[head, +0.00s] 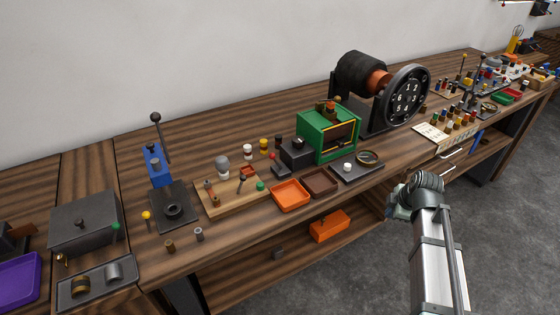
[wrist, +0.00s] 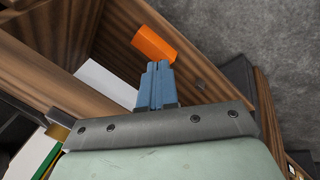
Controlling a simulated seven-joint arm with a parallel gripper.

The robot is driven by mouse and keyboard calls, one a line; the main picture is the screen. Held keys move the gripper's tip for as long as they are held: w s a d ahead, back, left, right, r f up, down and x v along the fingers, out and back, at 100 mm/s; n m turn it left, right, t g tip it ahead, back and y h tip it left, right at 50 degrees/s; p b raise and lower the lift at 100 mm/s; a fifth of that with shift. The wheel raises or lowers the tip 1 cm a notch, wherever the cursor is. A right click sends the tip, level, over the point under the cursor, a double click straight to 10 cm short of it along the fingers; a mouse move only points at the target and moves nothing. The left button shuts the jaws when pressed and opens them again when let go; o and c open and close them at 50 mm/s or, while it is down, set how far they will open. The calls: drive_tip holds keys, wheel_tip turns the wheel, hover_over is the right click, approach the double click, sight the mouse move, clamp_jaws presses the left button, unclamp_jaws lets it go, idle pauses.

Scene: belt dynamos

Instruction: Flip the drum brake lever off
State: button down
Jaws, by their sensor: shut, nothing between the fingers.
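The black drum (head: 362,74) stands on a dark stand at the back right of the bench, with a copper-coloured part and a round black numbered dial (head: 407,92) at its right end. I cannot make out a separate brake lever on it; it is too small or hidden. My gripper (wrist: 157,70) shows in the wrist view with its blue fingers together and empty. In the head view its pale green body (head: 399,206) is partly hidden by my wrist, in front of the bench edge, below and apart from the drum. The drum is not in the wrist view.
A green machine (head: 328,135) stands left of the drum. Orange (head: 291,195) and brown (head: 320,183) trays and a dark tray (head: 357,170) lie along the front edge. An orange box (head: 330,226) sits on the lower shelf. Bottles (head: 465,120) stand at right. The floor in front is clear.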

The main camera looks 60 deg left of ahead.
drive_tip(key=s+a+r+n, duration=0.2)
drive_tip(key=s+a+r, duration=0.1)
drive_tip(key=a, duration=0.1)
drive_tip(key=s+a+r+n, duration=0.2)
drive_tip(key=s+a+r, duration=0.2)
drive_tip(key=s+a+r+n+t, duration=0.1)
drive_tip(key=s+a+r+n, duration=0.1)
drive_tip(key=s+a+r, duration=0.2)
drive_tip(key=shift+a+r+n, duration=0.2)
drive_tip(key=shift+a+n, duration=0.1)
drive_tip(key=shift+a, duration=0.25)
drive_tip(key=s+a+n+t, duration=0.1)
drive_tip(key=s+a, duration=0.1)
drive_tip(key=s, duration=0.2)
drive_tip(key=s+a+r+n+t, duration=0.1)
drive_tip(key=s, duration=0.4)
drive_tip(key=s+a+n+t+h, duration=0.1)
drive_tip(key=s+a+n, duration=0.1)
drive_tip(key=s, duration=0.3)
drive_tip(key=shift+a+r+t, duration=0.3)
drive_tip(key=shift+t, duration=0.1)
drive_tip(key=s+a+r+n+t, duration=0.1)
drive_tip(key=s+r+n+t, duration=0.1)
drive_tip(key=s, duration=0.6)
drive_tip(key=s+a+r+n+t+y, duration=0.1)
drive_tip(key=s+r+t, duration=0.1)
drive_tip(key=s, duration=0.6)
drive_tip(key=shift+a+r+n, duration=0.4)
drive_tip(key=shift+r, duration=0.1)
drive_tip(key=shift+w, duration=0.1)
